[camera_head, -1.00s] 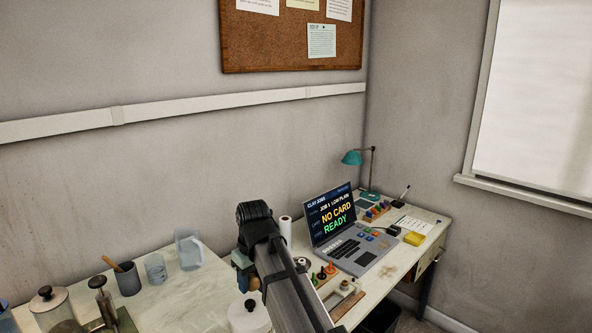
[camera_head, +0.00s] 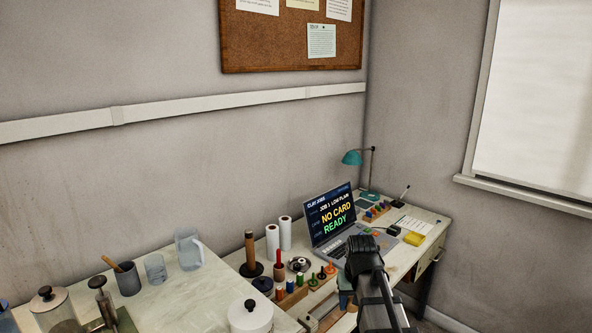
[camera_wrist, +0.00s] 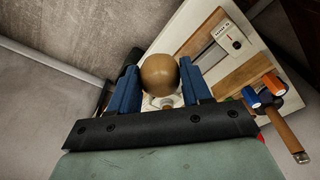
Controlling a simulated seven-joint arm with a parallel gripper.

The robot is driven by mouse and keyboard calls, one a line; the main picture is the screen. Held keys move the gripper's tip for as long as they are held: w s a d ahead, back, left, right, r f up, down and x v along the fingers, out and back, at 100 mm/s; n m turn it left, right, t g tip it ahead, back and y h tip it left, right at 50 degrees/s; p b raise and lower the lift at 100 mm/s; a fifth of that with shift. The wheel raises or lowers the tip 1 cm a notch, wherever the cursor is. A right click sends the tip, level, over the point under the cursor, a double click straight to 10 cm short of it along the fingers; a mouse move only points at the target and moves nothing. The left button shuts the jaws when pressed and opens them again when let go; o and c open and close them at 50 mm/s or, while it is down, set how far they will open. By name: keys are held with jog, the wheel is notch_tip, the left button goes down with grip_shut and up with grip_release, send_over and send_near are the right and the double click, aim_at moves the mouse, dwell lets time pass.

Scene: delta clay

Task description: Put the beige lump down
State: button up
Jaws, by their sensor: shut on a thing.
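The beige lump (camera_wrist: 160,74) is a smooth, round, brownish ball. In the wrist view it sits between the two blue fingers of my gripper (camera_wrist: 160,90), which is shut on it. In the head view my gripper (camera_head: 346,293) is low at the front of the desk, to the right of the pegs, and mostly hidden behind my arm. The lump cannot be made out there. A pale board (camera_wrist: 201,26) with a slotted scale lies beyond the lump in the wrist view. A small pale round thing shows partly just below the lump.
A white lidded jar (camera_head: 250,315) and a clear jug (camera_head: 188,248) stand on the left table.

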jog(key=shift+s+d+f, duration=0.1)
jog(key=shift+d+f, duration=0.1)
jog(key=shift+d, duration=0.35)
jog(key=shift+d, duration=0.1)
jog(key=a+r+n, duration=0.2)
jog(key=a+r, duration=0.2)
jog(key=a, duration=0.8)
jog(key=a+r+n, duration=0.3)
jog(key=a, duration=0.8)
jog(key=s+a+r+n, duration=0.2)
jog(key=s+a, duration=0.3)
jog(key=a, duration=0.4)
jog(key=s+a+r+n+y, duration=0.1)
jog(key=s+a+r, duration=0.25)
jog(key=a, duration=0.45)
jog(key=s+a+r+n, duration=0.2)
jog(key=s+a, duration=0.4)
jog(key=a, duration=0.3)
jog(key=shift+g, duration=0.3)
jog(key=shift+w+f, duration=0.15)
jog(key=shift+f, duration=2.25)
jog(key=shift+w+f, duration=0.1)
jog(key=shift+f, duration=2.25)
